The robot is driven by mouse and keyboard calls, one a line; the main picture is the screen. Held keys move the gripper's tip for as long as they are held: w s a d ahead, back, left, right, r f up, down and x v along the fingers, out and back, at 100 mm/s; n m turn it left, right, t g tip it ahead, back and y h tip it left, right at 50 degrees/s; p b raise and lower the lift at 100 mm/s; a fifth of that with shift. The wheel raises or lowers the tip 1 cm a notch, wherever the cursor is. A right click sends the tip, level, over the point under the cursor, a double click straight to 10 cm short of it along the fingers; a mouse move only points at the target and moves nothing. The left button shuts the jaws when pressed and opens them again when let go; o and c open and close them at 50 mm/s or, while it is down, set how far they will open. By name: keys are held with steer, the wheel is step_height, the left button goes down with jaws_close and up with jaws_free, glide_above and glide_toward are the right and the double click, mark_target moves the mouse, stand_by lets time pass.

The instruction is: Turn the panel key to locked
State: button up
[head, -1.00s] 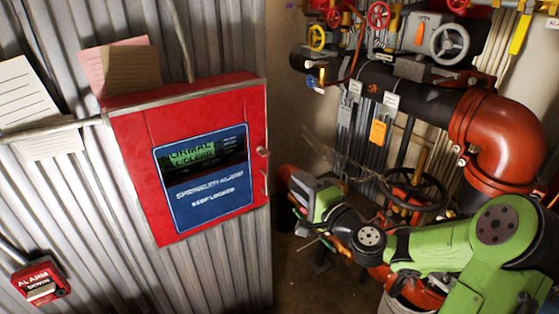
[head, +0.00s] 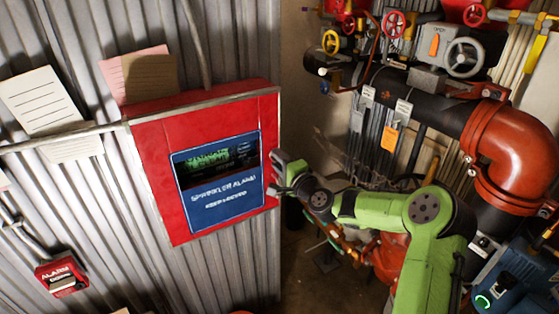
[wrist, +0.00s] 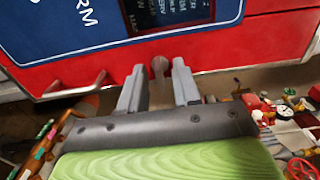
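The red alarm panel (head: 155,165) is on the corrugated wall, with a blue face reading "SPRINKLER ALARM" and a dark display with green text. My gripper (head: 273,178) is at the panel's right edge in the head view, where it hides the key. In the wrist view, the small key (wrist: 160,66) stands out from the red panel side (wrist: 235,45). My gripper (wrist: 159,69) is open there, with one finger on each side of the key and visible gaps between. I cannot tell which way the key is turned.
A pale bar handle (wrist: 75,90) is on the panel beside the key. A red alarm box (head: 62,274) is low on the wall. Black and red pipes (head: 510,150) with valve wheels and hanging tags fill the right side, behind my arm.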

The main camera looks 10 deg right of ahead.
steer(key=shift+c, duration=0.2)
jaws_close()
steer(key=shift+f+n+b, duration=0.1)
steer(key=shift+n+b, duration=0.2)
steer(key=shift+b, duration=0.25)
steer(key=n+b, duration=1.7)
steer(key=b, duration=0.3)
steer(key=shift+b, duration=0.4)
steer(key=shift+n, duration=0.3)
